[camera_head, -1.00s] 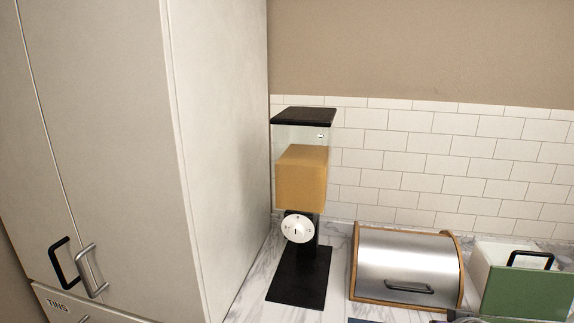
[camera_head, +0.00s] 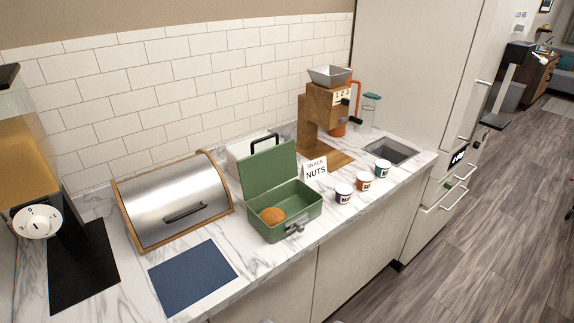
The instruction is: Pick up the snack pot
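Three small labelled pots stand in a slanting row near the counter's front edge: a dark purple one (camera_head: 344,193), an orange-brown one (camera_head: 364,181) and a dark green one (camera_head: 383,168). Their labels are too small to read. A white sign reading "SNACK NUTS" (camera_head: 315,171) stands just left of and behind the pots. I cannot tell which pot is the snack pot. Neither of my grippers can be made out in the head view.
An open green lunch box (camera_head: 284,212) holds a round brown item (camera_head: 272,216). Left of it are a steel bread bin (camera_head: 175,200), a blue mat (camera_head: 193,278) and a dispenser (camera_head: 36,222). A wooden dispenser (camera_head: 322,120), a glass jar (camera_head: 369,108) and a sink-like recess (camera_head: 390,150) lie behind the pots.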

